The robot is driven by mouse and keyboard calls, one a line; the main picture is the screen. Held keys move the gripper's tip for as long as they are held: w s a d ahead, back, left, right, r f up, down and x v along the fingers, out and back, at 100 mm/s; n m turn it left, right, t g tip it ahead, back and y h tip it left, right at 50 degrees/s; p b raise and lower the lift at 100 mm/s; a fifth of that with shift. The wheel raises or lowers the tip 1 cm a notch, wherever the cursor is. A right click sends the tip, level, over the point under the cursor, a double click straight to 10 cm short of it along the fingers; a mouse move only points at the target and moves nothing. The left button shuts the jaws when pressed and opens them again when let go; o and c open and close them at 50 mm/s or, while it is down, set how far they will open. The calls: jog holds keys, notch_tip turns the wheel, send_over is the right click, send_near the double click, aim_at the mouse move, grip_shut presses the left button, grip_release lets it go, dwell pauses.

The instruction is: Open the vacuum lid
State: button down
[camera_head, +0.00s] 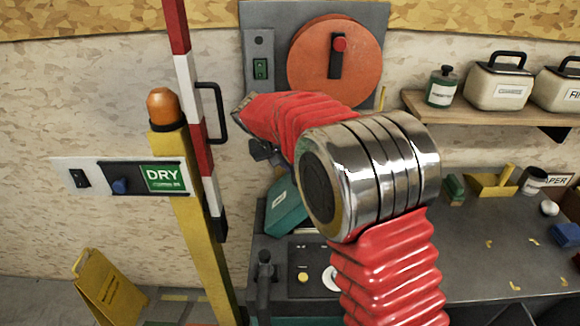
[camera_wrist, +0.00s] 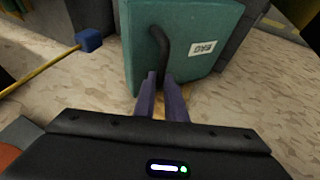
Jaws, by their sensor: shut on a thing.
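The vacuum lid (camera_wrist: 195,22) is a teal panel with a white "BAG" label and a black curved handle (camera_wrist: 160,42). My gripper (camera_wrist: 161,76) has its two purple fingers shut on the lower end of this handle. In the head view, the teal lid (camera_head: 286,212) shows behind my arm, tilted above the dark machine body (camera_head: 300,262). My red and silver arm hides part of the lid there, and the fingertips and the grip cannot be made out in that view.
A yellow post (camera_head: 200,235) and a red-and-white striped bar (camera_head: 187,85) stand left of the machine. A yellow floor sign (camera_head: 105,290) is at lower left. A dark workbench (camera_head: 475,235) with small items is at right, under a shelf (camera_head: 480,112) holding canisters.

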jog(key=shift+s+a+f, duration=0.1)
jog(key=shift+s+f, duration=0.1)
jog(key=shift+f, duration=0.4)
jog(key=c, duration=2.1)
grip_release()
jog(key=shift+o, duration=1.4)
jog(key=shift+w+r, duration=0.15)
jog(key=shift+r, duration=0.05)
jog(key=v, duration=0.7)
jog(key=shift+r, duration=0.2)
